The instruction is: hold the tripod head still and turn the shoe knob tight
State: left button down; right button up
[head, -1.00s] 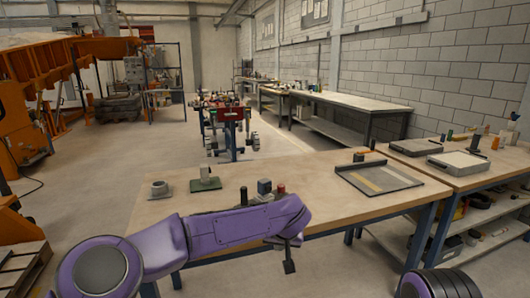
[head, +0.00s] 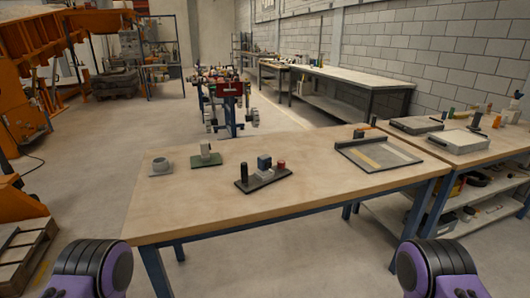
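A small fixture that looks like the tripod head (head: 264,163) stands near the middle of the wooden table. It has a dark base plate (head: 259,183), a blue-grey block on a light grey body, a black upright post (head: 244,173) at its left end and a red-topped knob (head: 281,166) on the right. I cannot tell for sure whether the red-topped part is the shoe knob. Nothing touches the fixture. Neither of my grippers is in view; only purple and black parts of my arms show at the bottom left and right corners.
The wooden table (head: 215,210) also bears a grey round cup-like part (head: 160,166), a green-based fixture (head: 206,156) and a shallow grey tray (head: 378,157) at the right. Its front is clear. A second bench with flat devices adjoins at the right. A pallet (head: 22,252) lies at left.

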aim_at(280, 163)
jog(key=z, duration=1.6)
jog(key=i, duration=1.65)
jog(key=u, duration=0.95)
